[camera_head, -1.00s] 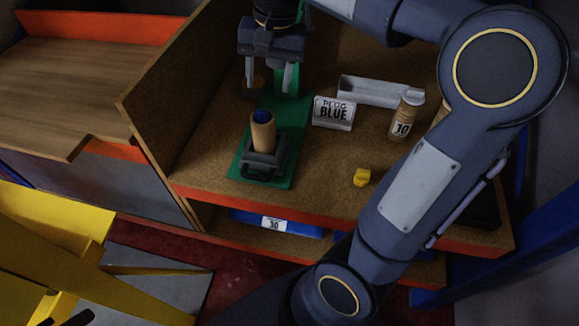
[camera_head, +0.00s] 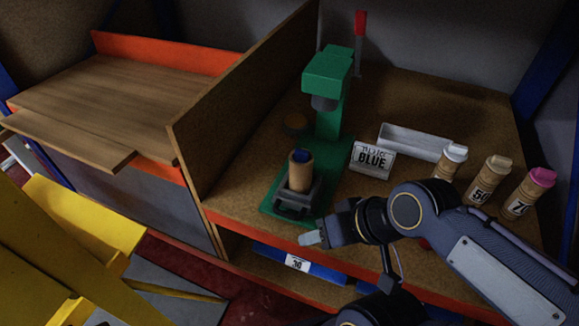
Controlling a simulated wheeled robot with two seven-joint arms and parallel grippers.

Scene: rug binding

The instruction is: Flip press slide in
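A green press (camera_head: 328,80) stands on the brown workbench, with its dark ram pointing down over a long green base. A dark slide carrier (camera_head: 297,203) sits at the near end of this base, out in front of the ram. A tan cylinder (camera_head: 299,175) with a blue top stands upright in the carrier. My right gripper (camera_head: 312,238) is at the bench's front edge, just right of and in front of the carrier. It is seen side-on, pointing left, and its opening is hidden. It appears apart from the carrier. My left gripper is not in view.
A sign reading BLUE (camera_head: 372,159) stands right of the base, before a grey tray (camera_head: 412,141). Several bottles, one with a pink cap (camera_head: 530,193), stand at the right. A tall partition (camera_head: 245,110) bounds the left. A blue bin (camera_head: 299,264) is below.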

